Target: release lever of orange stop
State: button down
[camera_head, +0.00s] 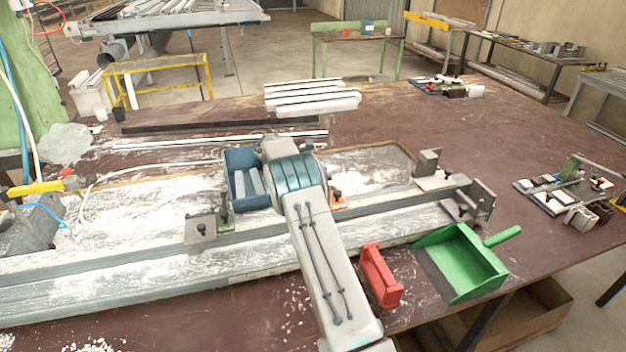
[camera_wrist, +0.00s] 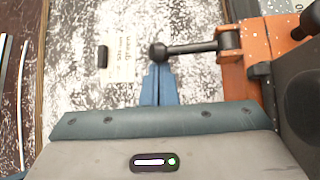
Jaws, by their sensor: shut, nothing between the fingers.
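The orange stop (camera_wrist: 262,45) is at the upper right of the wrist view. Its black lever (camera_wrist: 195,48) points left and ends in a round knob (camera_wrist: 157,52). My gripper (camera_wrist: 159,68) has its blue fingers together and empty, with the tips right at the knob. I cannot tell if they touch it. In the head view only a bit of the orange stop (camera_head: 339,203) shows beside my arm. My fingers are hidden there behind my arm.
A long metal profile rail (camera_head: 120,258) crosses the bench. A blue bin (camera_head: 238,189) stands left of my arm, and a stop with a green part (camera_head: 224,212) is nearby. A red holder (camera_head: 380,276) and a green dustpan (camera_head: 465,262) lie at the front right. White swarf covers the left.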

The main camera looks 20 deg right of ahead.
jog(key=shift+s+d+r, duration=0.2)
jog(key=shift+d+r, duration=0.25)
jog(key=s+a+r+b, duration=0.2)
jog(key=a, duration=0.7)
jog(key=shift+r, duration=0.15)
dwell(0.3)
jog(key=shift+s, duration=0.15)
